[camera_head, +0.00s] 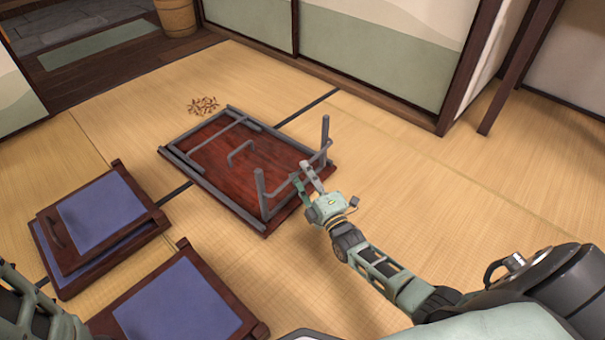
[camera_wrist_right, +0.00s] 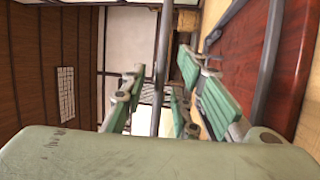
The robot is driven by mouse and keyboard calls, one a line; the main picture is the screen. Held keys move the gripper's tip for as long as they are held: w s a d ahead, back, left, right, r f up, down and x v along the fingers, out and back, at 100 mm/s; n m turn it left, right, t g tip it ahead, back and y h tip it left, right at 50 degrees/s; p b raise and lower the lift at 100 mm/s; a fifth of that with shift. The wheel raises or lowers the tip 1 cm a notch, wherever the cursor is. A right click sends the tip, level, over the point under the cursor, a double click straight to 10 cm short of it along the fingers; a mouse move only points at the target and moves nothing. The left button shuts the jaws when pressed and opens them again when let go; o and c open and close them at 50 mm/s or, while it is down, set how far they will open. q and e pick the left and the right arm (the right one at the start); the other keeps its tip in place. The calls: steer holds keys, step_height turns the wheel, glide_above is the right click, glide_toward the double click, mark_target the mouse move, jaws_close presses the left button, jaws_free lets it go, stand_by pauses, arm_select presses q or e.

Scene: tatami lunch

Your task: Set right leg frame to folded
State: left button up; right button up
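A low dark-red table (camera_head: 213,160) lies upside down on the tatami. Its right leg frame (camera_head: 325,135) stands up from the right end, with two posts and a crossbar between them. The other leg frame (camera_head: 215,135) lies flat along the far left part of the underside. My right gripper (camera_head: 300,173) is at the crossbar of the standing frame, fingers apart. In the right wrist view a grey bar (camera_wrist_right: 161,50) runs between the spread fingers (camera_wrist_right: 158,88); whether they touch it is unclear. My left arm enters at the lower left, its gripper out of view.
Two wooden seats with blue cushions (camera_head: 100,212) (camera_head: 180,300) stand left and in front of the table. A small pile of brown pieces (camera_head: 203,105) lies behind it. A wooden tub (camera_head: 177,17) stands at the back. Tatami (camera_head: 420,200) to the right is clear.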

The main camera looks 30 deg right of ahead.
steer(key=shift+w+r+b, duration=0.2)
steer(key=shift+w+b, duration=0.15)
steer(key=shift+w, duration=0.75)
jaws_close()
